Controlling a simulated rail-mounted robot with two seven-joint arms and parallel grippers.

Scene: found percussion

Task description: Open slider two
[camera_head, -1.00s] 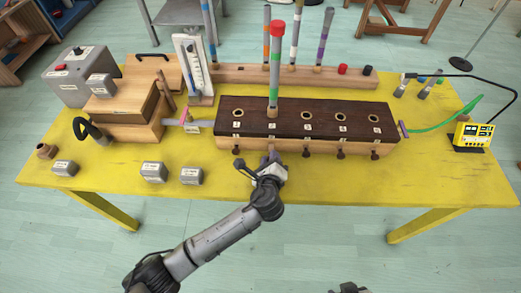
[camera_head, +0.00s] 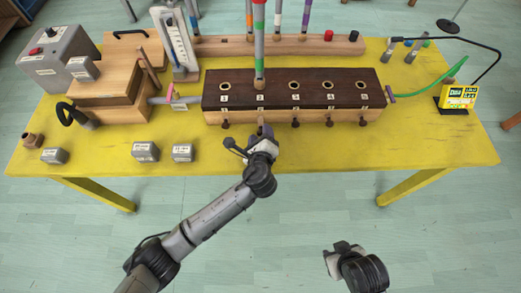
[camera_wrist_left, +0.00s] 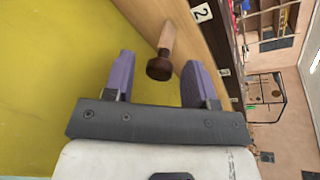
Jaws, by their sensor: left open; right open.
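The long wooden box (camera_head: 215,117) with a dark top has numbered holes and a row of dark knobs along its front. A banded pipe (camera_head: 259,62) stands upright in hole two. My left gripper (camera_head: 264,130) is at the box front below hole two and hides that knob in the head view. In the left wrist view, slider two's dark round knob (camera_wrist_left: 159,69) on a pale wooden stem lies between the open fingers of my left gripper (camera_wrist_left: 158,72), with gaps on both sides. A "2" label is on the box beside it. My right gripper (camera_head: 338,252) is open and empty, away from the table.
Neighbouring knobs one (camera_head: 225,125) and three (camera_head: 295,123) stick out on either side. Several grey weights, including one (camera_head: 182,153), lie on the yellow table (camera_head: 300,155) to the left. A yellow meter (camera_head: 459,97) stands at the right. The table's front right is clear.

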